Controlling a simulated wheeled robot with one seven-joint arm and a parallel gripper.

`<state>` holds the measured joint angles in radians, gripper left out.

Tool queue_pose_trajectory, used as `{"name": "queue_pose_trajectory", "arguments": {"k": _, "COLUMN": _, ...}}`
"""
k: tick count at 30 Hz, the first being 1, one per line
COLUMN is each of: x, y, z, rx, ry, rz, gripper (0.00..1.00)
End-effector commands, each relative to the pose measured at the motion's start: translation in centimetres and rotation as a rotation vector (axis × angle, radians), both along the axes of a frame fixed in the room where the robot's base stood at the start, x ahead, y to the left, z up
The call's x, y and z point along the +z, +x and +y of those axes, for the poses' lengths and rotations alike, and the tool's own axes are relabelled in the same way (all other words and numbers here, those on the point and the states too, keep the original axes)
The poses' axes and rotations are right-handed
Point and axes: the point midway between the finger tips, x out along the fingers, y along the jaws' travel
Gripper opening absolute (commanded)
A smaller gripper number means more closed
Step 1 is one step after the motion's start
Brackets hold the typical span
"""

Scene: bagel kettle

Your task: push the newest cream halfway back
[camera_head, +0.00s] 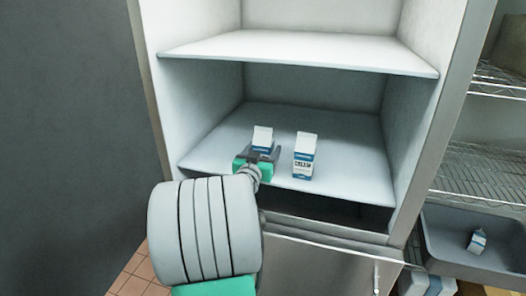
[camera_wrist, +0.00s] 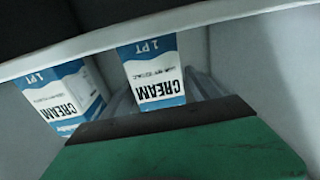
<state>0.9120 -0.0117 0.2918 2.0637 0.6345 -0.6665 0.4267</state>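Two blue-and-white cream cartons stand on the middle shelf of the fridge in the head view. The left carton (camera_head: 263,137) is partly hidden by my gripper (camera_head: 264,155). The right carton (camera_head: 303,160) stands nearer the shelf's front edge. The wrist view is upside down: the left carton (camera_wrist: 152,72) is straight ahead of my gripper, and the right carton (camera_wrist: 65,98) is off to the left. Grey fingers show apart on either side of the carton ahead; I cannot tell whether they touch it. No date is readable on either carton.
The shelf (camera_head: 345,165) is clear behind and to the right of the cartons. An upper shelf (camera_head: 300,50) hangs above. A grey bin (camera_head: 440,225) at the right holds another small carton (camera_head: 478,240), below wire racks (camera_head: 490,165).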

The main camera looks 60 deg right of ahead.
Motion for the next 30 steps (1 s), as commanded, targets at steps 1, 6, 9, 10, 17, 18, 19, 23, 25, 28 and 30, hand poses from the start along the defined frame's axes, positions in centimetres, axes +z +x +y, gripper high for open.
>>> {"name": "queue_pose_trajectory", "arguments": {"k": 1, "x": 0.00, "y": 0.01, "z": 0.01, "rx": 0.000, "ry": 0.000, "rz": 0.000, "gripper": 0.64}}
{"name": "queue_pose_trajectory", "arguments": {"k": 6, "x": 0.00, "y": 0.02, "z": 0.02, "rx": 0.000, "ry": 0.000, "rz": 0.000, "gripper": 0.50}}
{"name": "queue_pose_trajectory", "arguments": {"k": 9, "x": 0.00, "y": 0.01, "z": 0.03, "rx": 0.000, "ry": 0.000, "rz": 0.000, "gripper": 0.42}}
{"name": "queue_pose_trajectory", "arguments": {"k": 10, "x": 0.00, "y": 0.01, "z": 0.03, "rx": 0.000, "ry": 0.000, "rz": 0.000, "gripper": 0.40}}
{"name": "queue_pose_trajectory", "arguments": {"k": 17, "x": 0.00, "y": 0.01, "z": 0.03, "rx": 0.000, "ry": 0.001, "rz": 0.000, "gripper": 0.21}}
{"name": "queue_pose_trajectory", "arguments": {"k": 18, "x": -0.01, "y": 0.01, "z": 0.03, "rx": 0.000, "ry": 0.001, "rz": 0.000, "gripper": 0.18}}
{"name": "queue_pose_trajectory", "arguments": {"k": 19, "x": -0.01, "y": 0.01, "z": 0.03, "rx": 0.000, "ry": 0.001, "rz": 0.000, "gripper": 0.15}}
{"name": "queue_pose_trajectory", "arguments": {"k": 23, "x": -0.01, "y": 0.01, "z": 0.03, "rx": 0.000, "ry": 0.001, "rz": 0.000, "gripper": 0.05}}
{"name": "queue_pose_trajectory", "arguments": {"k": 25, "x": -0.01, "y": 0.01, "z": 0.03, "rx": 0.000, "ry": 0.001, "rz": 0.000, "gripper": 0.00}}
{"name": "queue_pose_trajectory", "arguments": {"k": 28, "x": -0.02, "y": 0.01, "z": 0.03, "rx": 0.000, "ry": 0.001, "rz": 0.000, "gripper": 0.00}}
{"name": "queue_pose_trajectory", "arguments": {"k": 30, "x": -0.02, "y": 0.01, "z": 0.03, "rx": 0.000, "ry": 0.001, "rz": 0.000, "gripper": 0.00}}
